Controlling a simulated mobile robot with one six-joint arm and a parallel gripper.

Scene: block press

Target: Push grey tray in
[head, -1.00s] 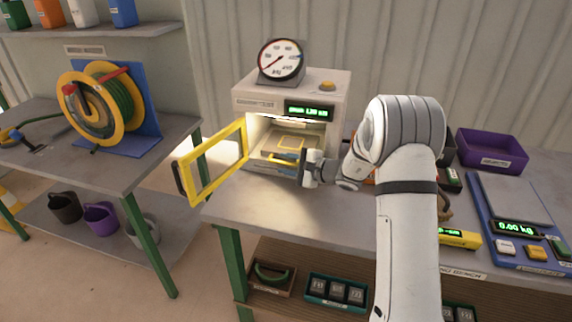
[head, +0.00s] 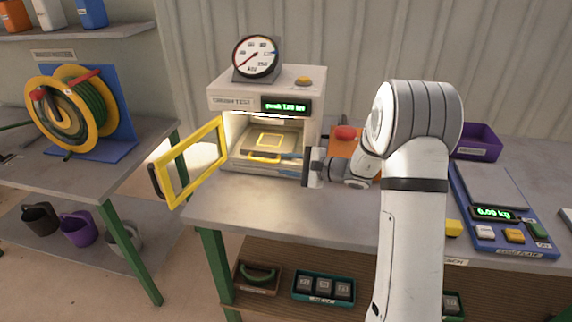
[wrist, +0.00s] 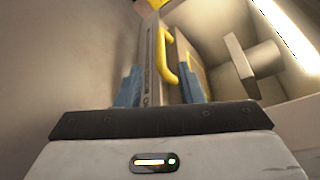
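The grey tray (head: 240,158) sits inside the lit chamber of the press (head: 265,86), with its yellow handle (head: 265,160) at the front. A grey piece with a yellow square outline (head: 270,140) shows above the tray. The press door (head: 189,162), framed in yellow, stands open to the left. My gripper (head: 291,156) is at the right side of the chamber opening, right of the handle. In the wrist view my blue fingers (wrist: 160,88) are apart, with the tray front and the yellow handle (wrist: 165,58) ahead. I cannot tell whether they touch the tray.
The gauge (head: 256,56) and a yellow button (head: 304,82) are on top of the press. An orange thing with a red knob (head: 345,132) stands right of it, behind my arm. The bench front (head: 240,205) is clear. A scale (head: 490,188) lies at right.

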